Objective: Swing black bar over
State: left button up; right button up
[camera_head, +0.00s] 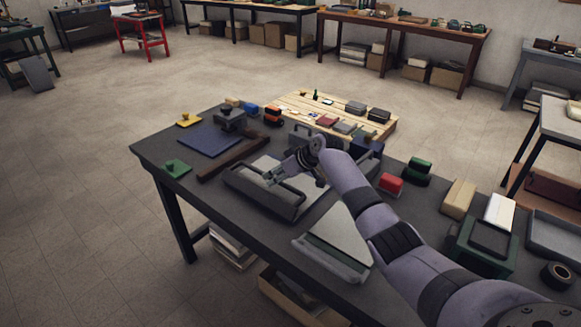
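A long black bar (262,199) lies along the near side of a low device in the middle of the dark worktable, with a pale sheet or plate (314,190) beside it. My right arm reaches in from the lower right. My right gripper (272,178) is over this device, its fingertips close to the bar's far side. The picture is too small to tell whether they touch the bar or how far apart they are. The gripper and wrist hide part of the device. My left gripper is out of view.
The worktable (150,152) holds a blue mat (210,140), a brown bar (233,157), a green-handled tool (176,168), a wedge-shaped grey device (337,245), a red block (391,184) and a green frame (482,246). A wooden pallet-like table (293,102) stands behind.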

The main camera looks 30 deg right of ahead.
jog(key=v, duration=0.8)
jog(key=shift+s+r, duration=0.2)
jog(key=shift+r, duration=0.05)
jog(key=shift+d, duration=0.15)
